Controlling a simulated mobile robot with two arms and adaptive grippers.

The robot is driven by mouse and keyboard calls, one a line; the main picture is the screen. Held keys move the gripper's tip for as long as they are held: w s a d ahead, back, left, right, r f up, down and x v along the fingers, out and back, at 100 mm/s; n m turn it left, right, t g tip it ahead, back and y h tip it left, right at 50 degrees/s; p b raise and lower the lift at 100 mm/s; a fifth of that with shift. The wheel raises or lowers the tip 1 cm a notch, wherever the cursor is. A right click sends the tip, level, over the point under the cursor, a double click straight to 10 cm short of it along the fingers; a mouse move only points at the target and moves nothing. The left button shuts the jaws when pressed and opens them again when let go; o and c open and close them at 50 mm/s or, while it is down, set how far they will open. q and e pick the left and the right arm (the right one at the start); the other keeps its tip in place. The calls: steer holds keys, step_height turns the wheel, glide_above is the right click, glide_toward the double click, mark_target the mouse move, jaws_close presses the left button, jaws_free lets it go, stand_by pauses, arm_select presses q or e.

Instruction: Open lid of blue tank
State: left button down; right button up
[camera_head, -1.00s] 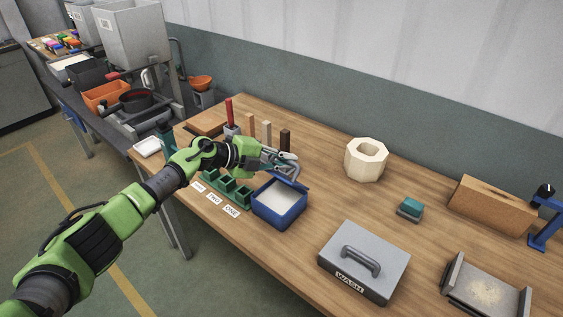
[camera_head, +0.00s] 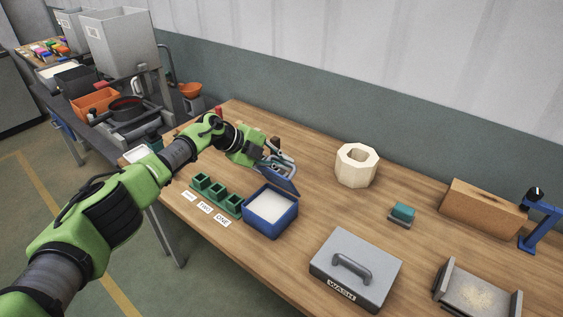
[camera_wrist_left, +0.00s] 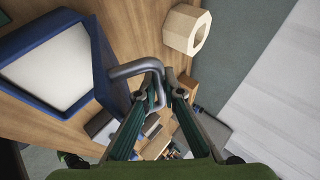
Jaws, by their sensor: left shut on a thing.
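The blue tank (camera_head: 287,223) is an open box with a pale inside, on the wooden table in the head view. Its blue lid (camera_head: 285,180) is tilted up at the tank's back edge; whether it touches the rim is unclear. My left gripper (camera_head: 283,162) is behind and above the tank, at the lid. In the left wrist view my left gripper (camera_wrist_left: 161,96) is shut on the lid's grey bent handle (camera_wrist_left: 141,68). Blue walls around a pale surface fill the upper left there. My right gripper is not in view.
Green moulds (camera_head: 217,191) with number cards stand left of the tank. A grey WASH box (camera_head: 372,270) is at front right. A cream octagonal ring (camera_head: 352,174), a teal sponge-like block (camera_head: 403,211) and a wooden block (camera_head: 478,205) lie to the right. Tabletop between them is clear.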

arm_select(q)
steer(key=shift+w+d+r, duration=0.2)
steer(key=shift+d+r, duration=0.3)
steer(key=shift+r, duration=0.15)
steer(key=c, duration=2.3)
jaws_free()
steer(key=shift+c, duration=0.2)
steer(key=shift+o, duration=1)
steer(key=shift+w+d+f, duration=0.1)
steer(key=shift+w+f, duration=0.05)
steer(key=shift+d+f, duration=0.1)
steer(key=shift+f, duration=0.25)
steer(key=shift+w+f, duration=0.15)
steer(key=v, duration=1.2)
